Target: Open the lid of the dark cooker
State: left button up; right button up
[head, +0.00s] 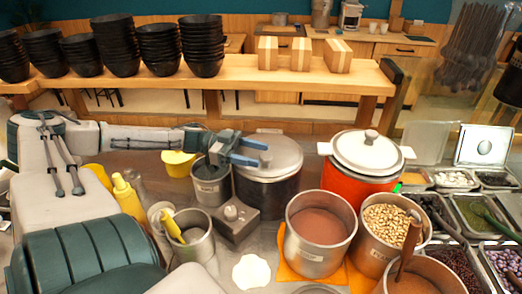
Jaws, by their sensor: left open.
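The dark cooker (270,195) stands in the middle of the counter, with its grey metal lid (285,153) on top. My left gripper (262,155) reaches in from the left, its blue fingers apart over the left part of the lid. I cannot tell whether the fingers touch the lid, and no lid knob shows clearly. My right gripper is not in view.
A metal pot (212,186) stands just left of the cooker, below my left gripper. An orange cooker (355,182) with a white lid (366,150) stands close on the right. Pots of brown liquid (318,225) and beans (388,222) crowd the front right.

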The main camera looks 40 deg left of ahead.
pick_arm(q)
jog(key=shift+b+x, duration=0.65)
jog(key=shift+x, duration=0.4)
grip_shut()
